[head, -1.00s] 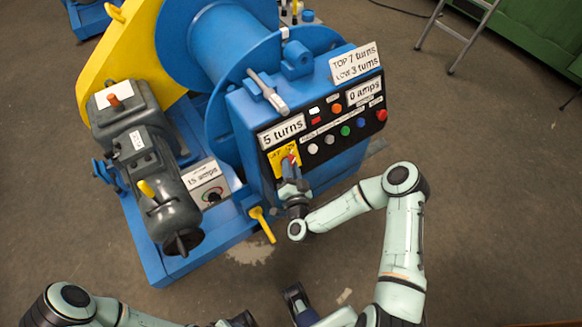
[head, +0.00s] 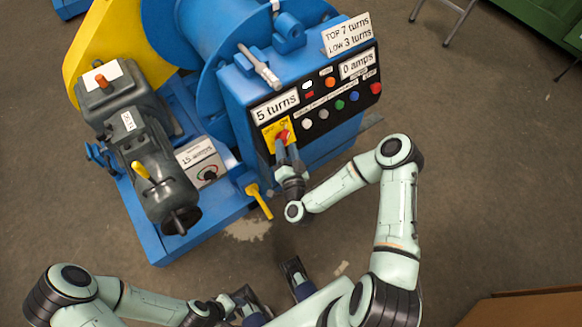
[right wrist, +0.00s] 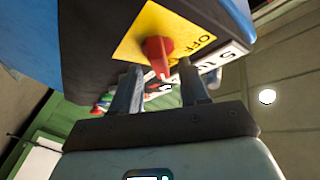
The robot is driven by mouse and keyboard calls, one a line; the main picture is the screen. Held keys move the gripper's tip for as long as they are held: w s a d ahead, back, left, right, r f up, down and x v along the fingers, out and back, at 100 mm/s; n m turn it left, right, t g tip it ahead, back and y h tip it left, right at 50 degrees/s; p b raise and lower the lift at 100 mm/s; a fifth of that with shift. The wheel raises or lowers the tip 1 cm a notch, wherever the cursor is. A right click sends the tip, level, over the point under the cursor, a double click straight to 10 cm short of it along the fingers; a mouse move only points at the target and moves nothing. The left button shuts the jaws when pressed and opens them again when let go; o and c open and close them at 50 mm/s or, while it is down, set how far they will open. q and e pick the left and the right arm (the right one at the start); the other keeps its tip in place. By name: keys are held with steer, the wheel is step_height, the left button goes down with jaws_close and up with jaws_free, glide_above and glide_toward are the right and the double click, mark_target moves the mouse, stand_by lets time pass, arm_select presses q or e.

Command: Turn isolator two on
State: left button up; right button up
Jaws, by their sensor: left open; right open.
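A red rotary knob (head: 283,137) sits on a yellow plate (head: 269,134) at the left end of the black control panel. In the right wrist view, the knob (right wrist: 157,52) stands out from the yellow plate (right wrist: 140,32), with OFF printed beside it. I cannot read a number for this isolator or tell its setting. My right gripper (head: 287,154) is open just in front of the knob. In the right wrist view its fingers (right wrist: 160,82) are apart, with the knob between and beyond their tips; contact is not clear. My left gripper (head: 246,299) is open, low and away from the panel.
The blue winch frame carries a "5 turns" display (head: 275,107), a "0 amps" display (head: 357,64) and several coloured buttons. A yellow lever (head: 260,201) sticks out below the panel. A grey motor (head: 150,160) stands left.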

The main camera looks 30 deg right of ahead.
steer(key=v, duration=1.1)
steer(key=shift+s+b, duration=0.2)
steer(key=shift+b, duration=0.25)
steer(key=shift+a+r, duration=0.1)
